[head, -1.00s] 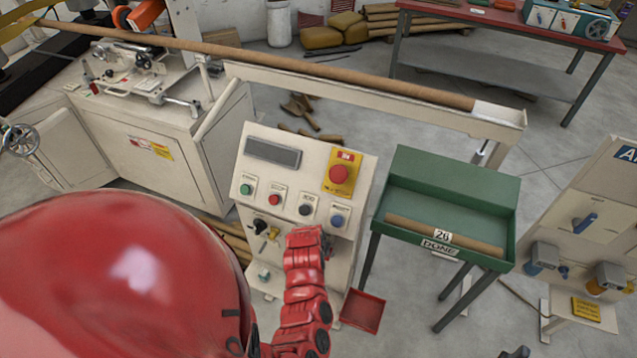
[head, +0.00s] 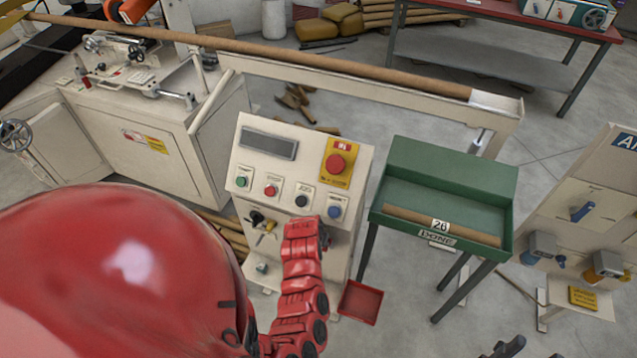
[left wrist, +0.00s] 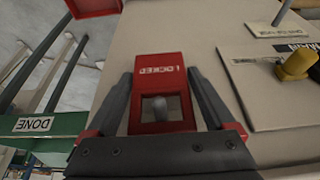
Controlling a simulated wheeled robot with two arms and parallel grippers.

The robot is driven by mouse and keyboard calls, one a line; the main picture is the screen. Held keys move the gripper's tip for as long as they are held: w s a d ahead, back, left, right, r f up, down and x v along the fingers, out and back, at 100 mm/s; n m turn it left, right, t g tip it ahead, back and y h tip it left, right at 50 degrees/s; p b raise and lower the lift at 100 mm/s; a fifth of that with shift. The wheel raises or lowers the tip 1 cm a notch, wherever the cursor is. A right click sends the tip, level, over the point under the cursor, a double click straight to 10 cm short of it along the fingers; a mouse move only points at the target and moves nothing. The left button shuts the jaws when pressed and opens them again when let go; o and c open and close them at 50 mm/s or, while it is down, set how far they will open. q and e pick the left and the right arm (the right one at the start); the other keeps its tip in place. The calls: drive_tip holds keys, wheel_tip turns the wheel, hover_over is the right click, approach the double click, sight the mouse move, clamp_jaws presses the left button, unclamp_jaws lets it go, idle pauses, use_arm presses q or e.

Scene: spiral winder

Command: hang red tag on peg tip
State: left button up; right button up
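The red tag (left wrist: 158,72), lettered LOCKED and upside down in the left wrist view, sits between the fingers of my left gripper (left wrist: 160,92). The fingers press along its two side edges. A grey rounded peg tip (left wrist: 160,108) shows inside the tag's window; I cannot tell whether it passes through or only lies behind. In the head view my red left arm reaches the lower front of the control console (head: 300,150) and hides the gripper, tag and peg. A dark piece at the bottom right edge may be my right gripper (head: 508,347); its fingers are unclear.
A yellow knob (left wrist: 296,66) on a MAIN plate sticks out beside the tag. A red tray (head: 360,303) is low beside the console. The green DONE table (head: 450,165) stands to the right, with a tube (head: 470,230) in it.

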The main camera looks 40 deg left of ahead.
use_arm(q)
drive_tip(key=shift+o, duration=0.6)
drive_tip(key=shift+r, duration=0.15)
drive_tip(key=p+v, duration=0.8)
drive_tip(key=v, duration=0.9)
drive_tip(key=shift+d, duration=0.1)
